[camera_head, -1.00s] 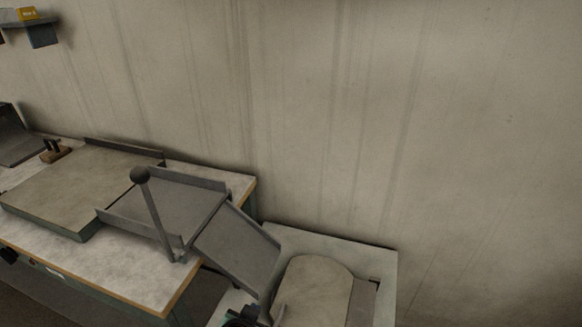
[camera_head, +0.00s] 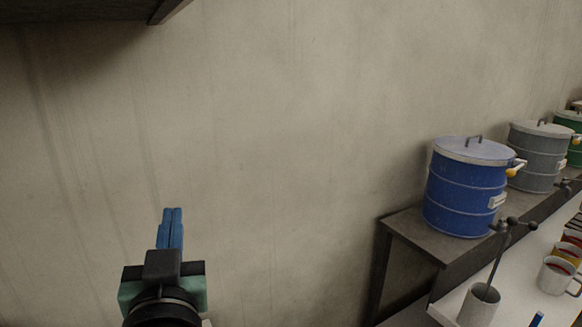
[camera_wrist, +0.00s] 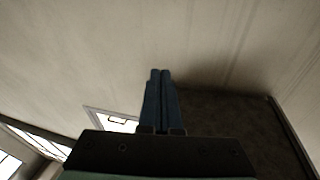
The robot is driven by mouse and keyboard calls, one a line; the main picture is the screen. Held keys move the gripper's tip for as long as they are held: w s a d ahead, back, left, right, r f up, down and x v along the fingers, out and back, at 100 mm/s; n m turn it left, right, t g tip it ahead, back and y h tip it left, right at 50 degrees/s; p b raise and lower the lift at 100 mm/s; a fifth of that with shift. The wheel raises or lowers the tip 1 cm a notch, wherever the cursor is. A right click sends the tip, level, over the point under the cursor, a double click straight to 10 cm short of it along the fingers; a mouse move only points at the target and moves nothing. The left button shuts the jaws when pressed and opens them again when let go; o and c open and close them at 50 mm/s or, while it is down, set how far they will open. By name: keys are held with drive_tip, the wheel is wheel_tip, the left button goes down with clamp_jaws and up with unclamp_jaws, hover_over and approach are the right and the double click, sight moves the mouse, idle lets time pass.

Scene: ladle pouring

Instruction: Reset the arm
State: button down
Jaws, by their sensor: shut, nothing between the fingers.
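My gripper (camera_head: 172,212) is at the lower left of the head view, with its blue fingers pointing up in front of the bare wall. The fingers are together and hold nothing. In the wrist view the gripper (camera_wrist: 160,74) also shows shut and empty, clear of any object. My arm behind the gripper is mostly out of the head view.
A blue drum (camera_head: 465,190), a grey drum (camera_head: 535,157) and a green drum (camera_head: 574,140) stand on a dark bench (camera_head: 412,232) at the right. A white table (camera_head: 550,245) in front holds a grey cup (camera_head: 479,305) and several mugs. A dark shelf (camera_head: 80,10) hangs at the upper left.

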drive_tip(key=s+d+r+m+t+h+p, duration=0.1)
drive_tip(key=s+d+r+t+h, duration=0.2)
drive_tip(key=d+r, duration=0.6)
drive_tip(key=s+d+r+m+t+h+p, duration=0.1)
drive_tip(key=s+d+r+t, duration=0.5)
drive_tip(key=r, duration=1.1)
drive_tip(key=s+d+m+h, duration=0.1)
drive_tip(key=s+d+h, duration=0.1)
drive_tip(key=d, duration=0.1)
drive_tip(key=shift+s+d+r+h, duration=0.15)
drive_tip(key=shift+d+r+h, duration=0.05)
drive_tip(key=shift+h, duration=0.2)
